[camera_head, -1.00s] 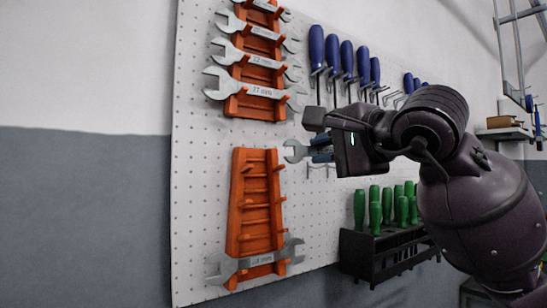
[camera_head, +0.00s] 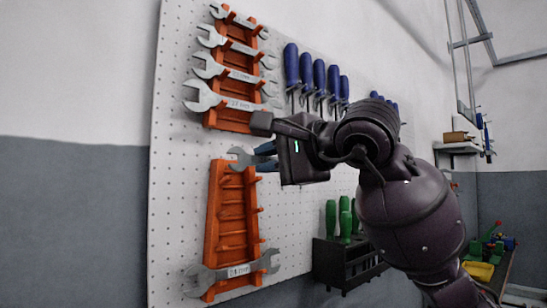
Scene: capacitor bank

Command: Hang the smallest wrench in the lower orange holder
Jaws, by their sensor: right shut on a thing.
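The lower orange holder (camera_head: 209,232) hangs on the white pegboard with its upper pegs empty. A large grey wrench (camera_head: 213,275) lies across its bottom pegs. My right gripper (camera_head: 265,156) is shut on a small grey wrench (camera_head: 240,157). One open jaw of this wrench points left, in front of or just above the holder's top right corner. I cannot tell whether it touches the holder. The rest of the wrench is hidden by the gripper. My left gripper is not in view.
An upper orange holder (camera_head: 228,118) carries several wrenches right above. Blue-handled screwdrivers (camera_head: 291,65) hang to its right. A black rack (camera_head: 330,262) with green-handled tools (camera_head: 345,225) stands out from the board at lower right. The space left of the board is clear.

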